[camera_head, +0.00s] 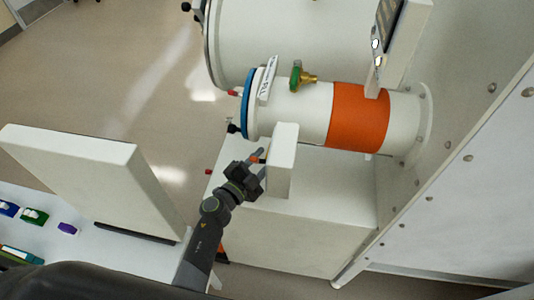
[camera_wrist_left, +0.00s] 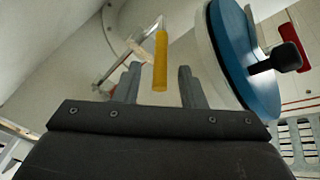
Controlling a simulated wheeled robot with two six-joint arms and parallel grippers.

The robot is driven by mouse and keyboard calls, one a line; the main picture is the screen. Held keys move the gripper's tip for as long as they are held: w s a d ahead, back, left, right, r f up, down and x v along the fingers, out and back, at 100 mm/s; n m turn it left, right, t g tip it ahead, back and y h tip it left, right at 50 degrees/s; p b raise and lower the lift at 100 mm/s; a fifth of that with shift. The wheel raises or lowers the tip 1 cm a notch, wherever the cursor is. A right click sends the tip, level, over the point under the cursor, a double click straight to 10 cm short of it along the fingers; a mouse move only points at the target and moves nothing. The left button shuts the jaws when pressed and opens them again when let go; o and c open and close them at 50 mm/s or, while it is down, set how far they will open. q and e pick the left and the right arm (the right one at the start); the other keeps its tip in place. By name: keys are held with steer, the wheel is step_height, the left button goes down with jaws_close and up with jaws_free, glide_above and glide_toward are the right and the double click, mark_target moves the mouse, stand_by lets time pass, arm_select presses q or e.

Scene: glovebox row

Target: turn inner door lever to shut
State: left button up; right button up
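A yellow lever handle (camera_wrist_left: 161,62) shows in the left wrist view, on a thin metal rod (camera_wrist_left: 120,69). It lies between the two fingers of my left gripper (camera_wrist_left: 157,80), with a gap on each side, so the gripper is open around or just behind it; depth is hard to judge. In the head view my left gripper (camera_head: 257,163) is at the left face of a white block below the small white cylinder (camera_head: 300,104). A small orange piece shows at its fingertips; I cannot tell whether it is the lever. My right gripper is not in view.
A blue round door (camera_head: 248,104) closes the cylinder's left end; in the wrist view this blue disc (camera_wrist_left: 232,50) is close on the right, with a black stem and red handle (camera_wrist_left: 294,44). A white panel (camera_head: 85,180) stands left of my arm. Open floor lies upper left.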

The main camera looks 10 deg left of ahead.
arm_select(q)
steer(key=shift+x, duration=1.5)
steer(key=shift+a, duration=0.1)
jaws_close()
